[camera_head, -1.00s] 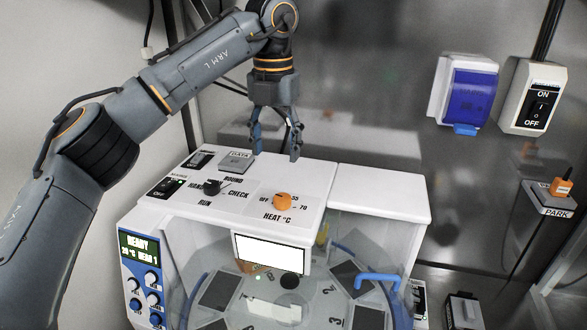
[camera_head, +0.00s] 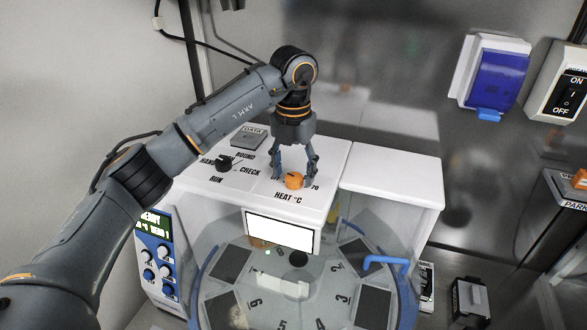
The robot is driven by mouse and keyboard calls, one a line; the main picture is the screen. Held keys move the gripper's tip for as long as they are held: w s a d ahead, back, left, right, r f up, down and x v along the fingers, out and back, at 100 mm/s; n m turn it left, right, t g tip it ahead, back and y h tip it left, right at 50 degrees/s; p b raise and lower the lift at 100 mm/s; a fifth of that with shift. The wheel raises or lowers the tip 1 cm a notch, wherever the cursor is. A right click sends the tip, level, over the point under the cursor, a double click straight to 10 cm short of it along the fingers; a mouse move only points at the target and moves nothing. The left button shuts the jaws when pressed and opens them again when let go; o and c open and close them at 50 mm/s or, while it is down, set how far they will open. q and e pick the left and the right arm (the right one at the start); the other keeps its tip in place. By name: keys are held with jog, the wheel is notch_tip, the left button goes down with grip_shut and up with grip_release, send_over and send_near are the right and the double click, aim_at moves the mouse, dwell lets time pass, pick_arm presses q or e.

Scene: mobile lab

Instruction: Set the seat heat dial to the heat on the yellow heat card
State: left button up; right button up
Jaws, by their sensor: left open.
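The orange seat heat dial (camera_head: 294,181) sits on the white top panel of the machine, above the label HEAT °C. My left gripper (camera_head: 294,176) is open and pointing down, with its fingers on either side of the dial. I cannot tell whether the fingers touch it. The gripper hides most of the dial's scale; only the 70 mark shows at the right. I cannot make out a yellow heat card. My right gripper is not in view.
A round numbered carousel with a blue handle (camera_head: 384,263) is below. A blue-covered box (camera_head: 497,80) and ON/OFF switch (camera_head: 566,102) are on the wall.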

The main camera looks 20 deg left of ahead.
pick_arm(q)
jog(key=shift+s+f, duration=0.15)
jog(key=shift+f, duration=0.45)
jog(key=c, duration=1.2)
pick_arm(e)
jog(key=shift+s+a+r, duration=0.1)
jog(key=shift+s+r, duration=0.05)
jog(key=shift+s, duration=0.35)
